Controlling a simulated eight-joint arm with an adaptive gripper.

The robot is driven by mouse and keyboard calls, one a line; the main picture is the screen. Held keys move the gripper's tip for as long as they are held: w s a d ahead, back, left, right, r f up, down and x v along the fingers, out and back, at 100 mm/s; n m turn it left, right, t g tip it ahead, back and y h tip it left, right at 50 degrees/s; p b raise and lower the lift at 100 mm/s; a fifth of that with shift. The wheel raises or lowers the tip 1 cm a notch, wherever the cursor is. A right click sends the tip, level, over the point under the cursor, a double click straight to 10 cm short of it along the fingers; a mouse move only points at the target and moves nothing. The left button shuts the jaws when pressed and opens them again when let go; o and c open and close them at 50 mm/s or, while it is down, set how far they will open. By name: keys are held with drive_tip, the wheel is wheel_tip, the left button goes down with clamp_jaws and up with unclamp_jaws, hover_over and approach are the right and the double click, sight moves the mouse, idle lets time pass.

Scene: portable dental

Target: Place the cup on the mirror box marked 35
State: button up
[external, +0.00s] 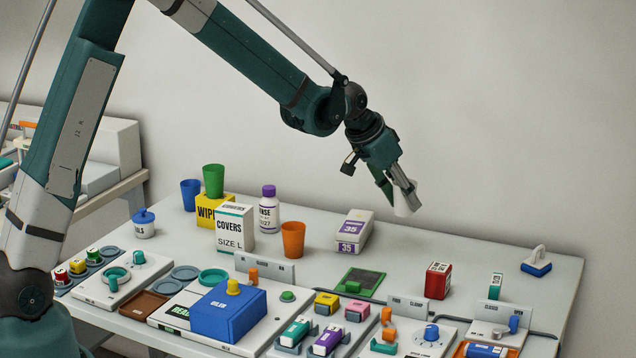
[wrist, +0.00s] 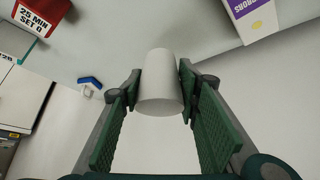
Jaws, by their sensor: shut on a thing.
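A white cup (external: 404,203) is between the fingers of my gripper (external: 397,187), which is shut on it, up in the air above the back of the table. In the wrist view the white cup (wrist: 160,88) sits between the green finger pads of my gripper (wrist: 159,84). The mirror box marked 35 (external: 355,230) is white with purple labels and stands on the table, below and left of the held cup. Part of the mirror box (wrist: 252,16) shows at the top right of the wrist view. Its top looks bare.
A green cup (external: 213,180) stands on the yellow wipes box (external: 206,212); blue (external: 190,194) and orange (external: 293,239) cups stand nearby. A purple-capped bottle (external: 268,208) and covers box (external: 234,229) are left of the mirror box. A red box (external: 438,280) is at right. Bare table lies right of the mirror box.

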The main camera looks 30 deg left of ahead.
drive_tip(key=w+a+r+p, duration=0.1)
drive_tip(key=w+a+r, duration=0.1)
drive_tip(key=a, duration=0.5)
drive_tip(key=w+a+r+p, duration=0.1)
drive_tip(key=a+r, duration=0.1)
drive_tip(key=a, duration=0.5)
drive_tip(key=shift+w+m+h+p, duration=0.3)
drive_tip(key=shift+w+m, duration=0.05)
drive_tip(key=shift+m, duration=0.05)
drive_tip(key=shift+f, duration=0.1)
drive_tip(key=b, duration=0.1)
approach(366, 220)
drive_tip(key=shift+w+d, duration=0.35)
drive_tip(key=shift+w, duration=0.15)
drive_tip(key=shift+w+d, duration=0.35)
drive_tip(key=shift+w, duration=0.2)
drive_tip(key=shift+f+b, duration=0.3)
drive_tip(key=shift+f, duration=1.35)
drive_tip(key=shift+f, duration=0.15)
drive_tip(key=o, duration=0.6)
drive_tip(key=shift+o, duration=0.5)
